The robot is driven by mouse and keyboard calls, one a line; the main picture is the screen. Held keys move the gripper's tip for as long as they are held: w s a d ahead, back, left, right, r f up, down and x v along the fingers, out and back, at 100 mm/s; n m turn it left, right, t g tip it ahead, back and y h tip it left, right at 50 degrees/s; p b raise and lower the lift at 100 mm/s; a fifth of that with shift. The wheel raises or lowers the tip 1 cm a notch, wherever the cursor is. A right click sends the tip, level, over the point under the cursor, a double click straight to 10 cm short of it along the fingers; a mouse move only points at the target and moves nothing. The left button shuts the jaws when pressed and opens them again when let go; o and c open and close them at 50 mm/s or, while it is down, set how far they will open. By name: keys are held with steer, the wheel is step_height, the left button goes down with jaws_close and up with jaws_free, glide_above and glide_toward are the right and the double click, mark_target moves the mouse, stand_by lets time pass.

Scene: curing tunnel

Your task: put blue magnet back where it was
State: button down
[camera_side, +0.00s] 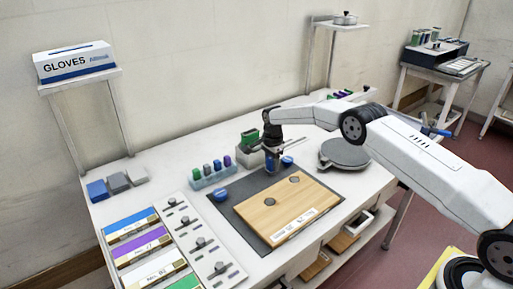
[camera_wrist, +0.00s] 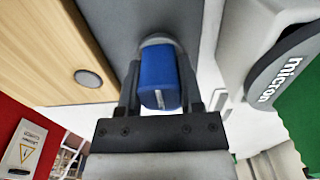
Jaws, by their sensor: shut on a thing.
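My gripper (camera_wrist: 170,100) is shut on a blue piece (camera_wrist: 158,80), taken to be the blue magnet, with a pale mark on its face and a grey round end beyond it. In the side view my gripper (camera_side: 271,152) points down over the back edge of the dark mat, with the blue piece (camera_side: 269,164) below it. I cannot tell whether it touches the mat. A blue round piece (camera_side: 288,160) lies just right of it, and another (camera_side: 221,194) lies at the mat's left. The wooden board (camera_side: 302,207) has two dark discs on it.
The dark mat (camera_side: 250,230) lies under the board. A clear rack (camera_side: 212,180) with several coloured pieces stands left of my gripper, and a grey holder with a green block (camera_side: 250,138) stands behind. A round grey device (camera_side: 343,153) is to the right. Coloured trays (camera_side: 140,240) fill the front left.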

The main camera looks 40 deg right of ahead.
steer(key=shift+c, duration=1.2)
jaws_free()
steer(key=shift+f, duration=0.15)
step_height(320, 180, up, 12)
steer(key=shift+r, duration=0.2)
steer(key=shift+s+a, duration=0.1)
steer(key=s+a+n+t, duration=0.1)
steer(key=s+a+n, duration=0.2)
steer(key=s+n, duration=0.6)
steer(key=s+a+n+t, duration=0.1)
steer(key=s+a+n, duration=0.3)
steer(key=s, duration=2.2)
steer(key=r+n, duration=0.1)
steer(key=n, duration=0.4)
steer(key=shift+a+t, duration=0.15)
steer(key=shift+t, duration=0.15)
